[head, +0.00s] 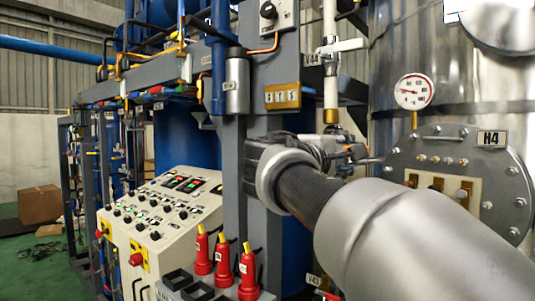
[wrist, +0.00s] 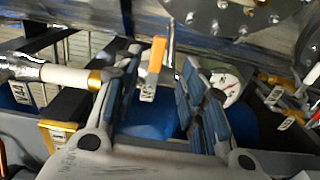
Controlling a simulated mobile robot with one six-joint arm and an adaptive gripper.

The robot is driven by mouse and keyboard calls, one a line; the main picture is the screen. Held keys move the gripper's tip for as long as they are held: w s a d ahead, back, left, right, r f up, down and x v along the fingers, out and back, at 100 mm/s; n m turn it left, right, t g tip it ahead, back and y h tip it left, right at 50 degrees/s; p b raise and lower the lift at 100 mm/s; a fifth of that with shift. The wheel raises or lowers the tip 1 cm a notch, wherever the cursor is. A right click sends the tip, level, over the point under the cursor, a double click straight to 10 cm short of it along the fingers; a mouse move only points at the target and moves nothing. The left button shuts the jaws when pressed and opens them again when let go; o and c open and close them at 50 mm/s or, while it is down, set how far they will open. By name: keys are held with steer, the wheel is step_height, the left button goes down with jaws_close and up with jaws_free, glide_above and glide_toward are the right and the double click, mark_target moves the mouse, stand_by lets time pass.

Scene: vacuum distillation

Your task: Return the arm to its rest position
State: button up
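My gripper (head: 350,154) is held out at the end of my arm, in front of the steel vessel in the head view. In the wrist view the fingers of my gripper (wrist: 165,95) stand wide apart, so it is open. An orange bar with a pale tag (wrist: 155,62) shows between the fingers. It looks to lie beyond them, but I cannot tell how far, and nothing looks gripped. My arm runs from the lower right of the head view up to the gripper and hides part of the vessel and frame.
The steel vessel (head: 385,92) carries a gauge (head: 414,91) and an H4 flange (head: 462,150). A white pipe (head: 330,62) hangs just above my gripper. The control panel (head: 160,205) and several red-bodied units (head: 247,272) stand left of my arm. Green floor (head: 35,265) is partly clear.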

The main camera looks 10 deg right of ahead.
steer(key=s+a+f+m+g+y, duration=0.2)
steer(key=s+a+f+y, duration=0.2)
steer(key=s+f, duration=0.6)
steer(key=s+a+f+m+g+y, duration=0.2)
steer(key=s+a+f+y, duration=0.3)
steer(key=s+f, duration=0.5)
steer(key=s+a+f+m+g+y, duration=0.2)
steer(key=s+a+f+y, duration=0.3)
steer(key=s+f, duration=0.6)
step_height(320, 180, down, 9)
steer(key=shift+a+m, duration=0.5)
steer(key=shift+m, duration=0.2)
